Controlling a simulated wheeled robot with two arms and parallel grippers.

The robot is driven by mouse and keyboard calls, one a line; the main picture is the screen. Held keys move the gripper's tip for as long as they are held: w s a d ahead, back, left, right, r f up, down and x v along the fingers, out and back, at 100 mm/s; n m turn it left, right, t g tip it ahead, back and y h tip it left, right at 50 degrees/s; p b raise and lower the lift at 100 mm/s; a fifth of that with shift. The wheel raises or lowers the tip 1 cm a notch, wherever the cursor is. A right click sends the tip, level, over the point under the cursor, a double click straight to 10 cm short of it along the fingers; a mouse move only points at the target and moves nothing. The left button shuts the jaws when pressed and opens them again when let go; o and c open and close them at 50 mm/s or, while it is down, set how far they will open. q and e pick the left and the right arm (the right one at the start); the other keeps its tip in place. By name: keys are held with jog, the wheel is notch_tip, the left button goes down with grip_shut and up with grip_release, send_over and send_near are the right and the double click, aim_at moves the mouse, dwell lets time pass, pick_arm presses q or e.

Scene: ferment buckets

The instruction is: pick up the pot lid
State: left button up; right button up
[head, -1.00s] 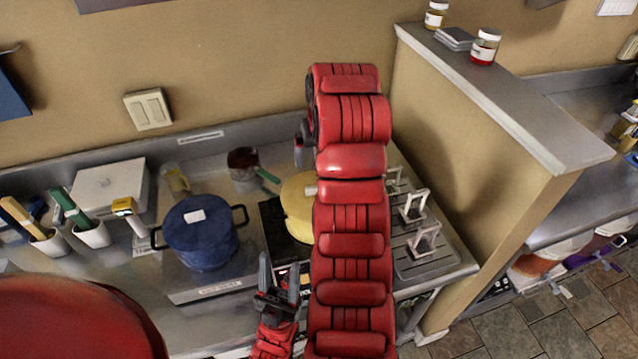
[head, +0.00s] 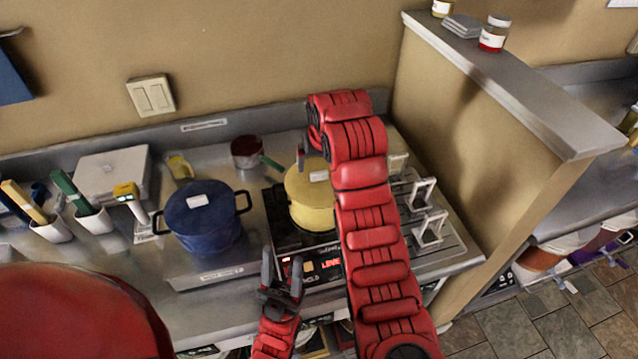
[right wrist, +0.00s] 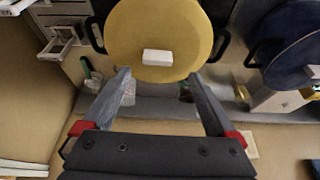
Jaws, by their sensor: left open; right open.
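The yellow pot (head: 313,217) stands on a black hot plate, with a round yellow lid (head: 298,183) on it. A small white block handle (head: 319,175) tops this lid. My right arm hides the pot's right edge. My right gripper is mostly hidden in the head view; a grey part shows by the lid's back edge. In the right wrist view my right gripper (right wrist: 160,77) is open and empty, with the lid (right wrist: 155,25) and its white handle (right wrist: 157,57) ahead between the fingers. My left gripper (head: 282,262) is open and empty in front of the hot plate.
A blue lidded pot (head: 205,222) with a white-topped lid stands to the left. A dark red saucepan (head: 247,151) is behind. Holders with tools and a white box (head: 110,174) are further left. A drying rack (head: 425,235) and a partition wall (head: 490,130) bound the right.

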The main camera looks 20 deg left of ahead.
aim_at(319, 173)
jog(key=p+x, duration=0.1)
jog(key=p, duration=0.2)
jog(key=shift+d+f, duration=0.1)
jog(key=shift+f, duration=0.2)
jog(key=shift+d+p+x, duration=0.25)
jog(key=shift+p+x, duration=0.4)
jog(key=shift+x, duration=0.5)
jog(key=shift+w+a+f, duration=0.25)
jog(key=shift+w+f, duration=0.05)
jog(key=shift+f, duration=0.3)
grip_shut()
jog(key=shift+r, duration=0.1)
